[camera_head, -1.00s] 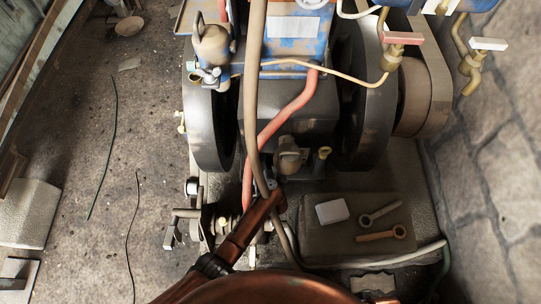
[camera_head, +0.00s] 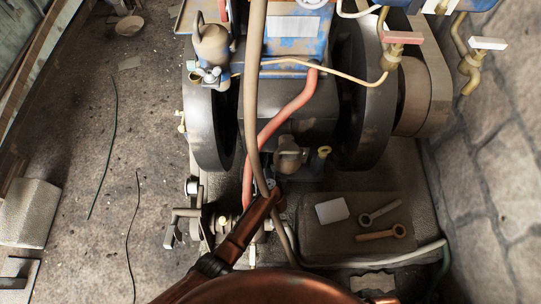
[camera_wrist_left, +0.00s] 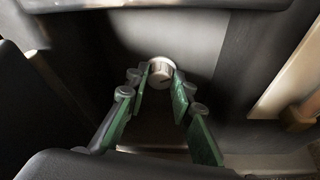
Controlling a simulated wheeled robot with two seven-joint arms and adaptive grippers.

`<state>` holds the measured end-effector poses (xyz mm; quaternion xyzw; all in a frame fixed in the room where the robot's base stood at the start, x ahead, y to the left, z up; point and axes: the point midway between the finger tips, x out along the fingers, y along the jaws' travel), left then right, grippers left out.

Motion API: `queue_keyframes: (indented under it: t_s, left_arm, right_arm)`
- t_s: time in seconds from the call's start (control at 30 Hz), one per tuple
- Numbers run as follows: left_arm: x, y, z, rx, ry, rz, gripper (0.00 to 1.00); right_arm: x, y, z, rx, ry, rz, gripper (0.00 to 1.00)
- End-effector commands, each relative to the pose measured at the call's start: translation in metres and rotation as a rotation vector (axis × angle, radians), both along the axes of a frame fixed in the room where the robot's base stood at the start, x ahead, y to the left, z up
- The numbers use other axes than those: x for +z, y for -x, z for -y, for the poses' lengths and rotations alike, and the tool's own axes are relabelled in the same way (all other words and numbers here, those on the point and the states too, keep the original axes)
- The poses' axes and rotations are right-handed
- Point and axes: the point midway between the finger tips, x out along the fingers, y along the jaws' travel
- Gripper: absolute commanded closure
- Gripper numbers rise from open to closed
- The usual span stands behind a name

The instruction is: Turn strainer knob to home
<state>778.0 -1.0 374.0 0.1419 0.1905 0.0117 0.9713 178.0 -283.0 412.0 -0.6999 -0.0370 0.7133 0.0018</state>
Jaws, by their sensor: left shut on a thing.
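A small round pale metal knob (camera_wrist_left: 161,71) shows in the left wrist view, against a dark surface. My left gripper (camera_wrist_left: 160,83) has its green-padded fingers on either side of the knob, with the tips closed against it. The knob's face shows only partly, and I cannot read any mark for its angle. In the head view my brown left arm reaches up from the lower edge to the front of the engine. There the gripper and the knob are hidden or too small to tell apart. My right gripper is not in view.
A red hose (camera_head: 292,108) and a tan pipe (camera_head: 253,85) run down close to my arm. Dark flywheels (camera_head: 209,130) flank the engine. The left floor is mostly clear.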

Motion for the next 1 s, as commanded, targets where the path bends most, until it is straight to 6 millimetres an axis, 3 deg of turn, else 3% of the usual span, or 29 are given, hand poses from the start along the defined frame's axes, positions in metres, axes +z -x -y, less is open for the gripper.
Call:
queue_keyframes:
  t_s: [0.27, 0.47, 0.5, 0.73, 1.0]
  left_arm:
    - [-0.001, 0.001, -0.001, 0.001, 0.098, -0.002, 1.00]
    - [-0.001, 0.001, -0.001, 0.000, 0.096, -0.002, 1.00]
    - [-0.001, 0.001, -0.001, 0.000, 0.096, -0.002, 0.76]
    - [-0.001, 0.001, -0.001, 0.000, 0.095, -0.001, 0.61]
    - [0.000, 0.001, -0.001, -0.001, 0.095, 0.000, 0.61]
  right_arm:
    - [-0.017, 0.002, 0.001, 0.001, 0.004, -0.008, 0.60]
    - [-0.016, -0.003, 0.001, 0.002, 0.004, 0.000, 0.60]
    - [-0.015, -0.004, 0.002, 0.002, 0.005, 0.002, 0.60]
    - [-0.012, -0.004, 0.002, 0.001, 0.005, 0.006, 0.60]
    - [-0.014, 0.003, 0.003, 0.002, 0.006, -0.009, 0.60]
